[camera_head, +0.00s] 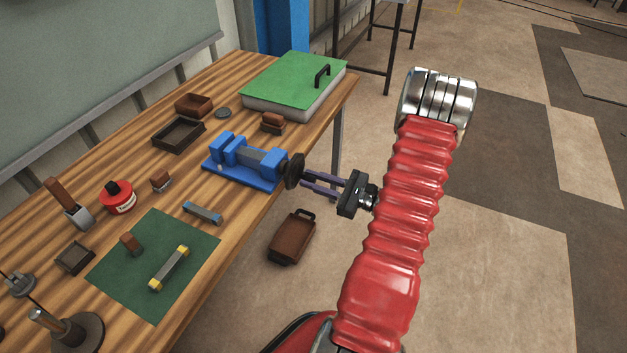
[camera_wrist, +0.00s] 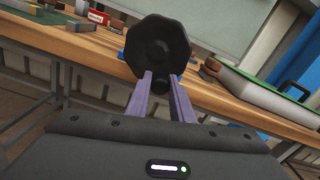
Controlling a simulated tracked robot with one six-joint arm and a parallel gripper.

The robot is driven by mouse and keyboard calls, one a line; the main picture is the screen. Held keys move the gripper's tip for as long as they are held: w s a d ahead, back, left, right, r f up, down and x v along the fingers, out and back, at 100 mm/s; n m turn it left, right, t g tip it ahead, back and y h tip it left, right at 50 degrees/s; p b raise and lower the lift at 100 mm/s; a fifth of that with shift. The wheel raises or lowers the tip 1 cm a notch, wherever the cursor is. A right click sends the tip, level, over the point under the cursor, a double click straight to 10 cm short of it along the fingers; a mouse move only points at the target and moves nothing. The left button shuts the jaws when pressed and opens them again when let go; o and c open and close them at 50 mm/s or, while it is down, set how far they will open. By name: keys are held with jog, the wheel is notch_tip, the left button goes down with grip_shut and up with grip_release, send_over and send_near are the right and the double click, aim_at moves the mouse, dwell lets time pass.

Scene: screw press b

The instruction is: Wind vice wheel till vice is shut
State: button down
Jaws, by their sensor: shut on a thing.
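The blue vice (camera_head: 246,160) sits on the wooden bench near its right edge, with a visible gap between its blue blocks. Its dark wheel (camera_head: 294,171) faces the bench edge on the right. My gripper (camera_head: 306,180) reaches in from the right, its two purple fingers at the wheel. In the wrist view the wheel (camera_wrist: 157,47) is a dark lobed disc, tilted a little, with a dark knob or hub at its lower part. The fingers of my gripper (camera_wrist: 161,83) are closed on that part of the wheel. Most of the vice is hidden behind the wheel there.
The wooden bench (camera_head: 118,188) holds a green-lidded box (camera_head: 290,84), a black tray (camera_head: 178,134), a red tin (camera_head: 119,197) and a green mat (camera_head: 190,284) with small parts. A brown case (camera_head: 291,237) is below the bench's front edge. Floor to the right is open.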

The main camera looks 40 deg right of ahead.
jog(key=shift+f, duration=0.2)
jog(key=c, duration=1.6)
grip_release()
jog(key=shift+r, duration=0.1)
jog(key=shift+o, duration=0.2)
jog(key=shift+s+d, duration=0.1)
jog(key=v, duration=1.3)
jog(key=shift+s, duration=0.35)
